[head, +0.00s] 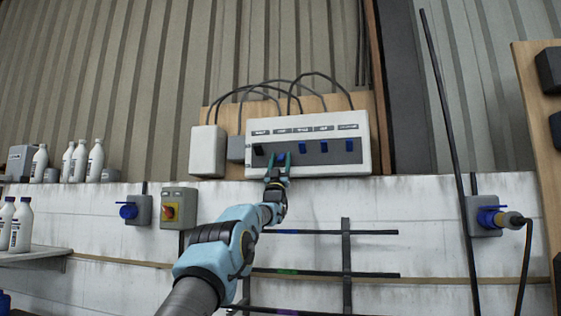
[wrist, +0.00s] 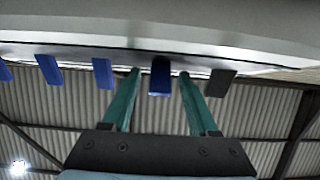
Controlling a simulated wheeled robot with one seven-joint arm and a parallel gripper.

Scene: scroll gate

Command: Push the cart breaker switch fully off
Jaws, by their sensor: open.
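A white breaker panel (head: 355,165) with a dark strip and a row of switches hangs on a wooden board. The second switch from the left, a blue one (head: 281,157), is partly hidden by my gripper. The labels above are too small to read surely; the cart switch seems to be this one. My gripper (head: 278,160) is open, its green fingers pointing up at the panel. In the wrist view, the fingers (wrist: 160,73) stand on either side of this dark blue switch (wrist: 160,80). Whether they touch it, I cannot tell.
A black switch (head: 258,150) sits just left of my gripper, and a blue switch (head: 302,147) just right, both close to the fingers. A grey box (head: 207,152) and cables adjoin the panel. A red-yellow rotary switch (head: 170,210) is lower left.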

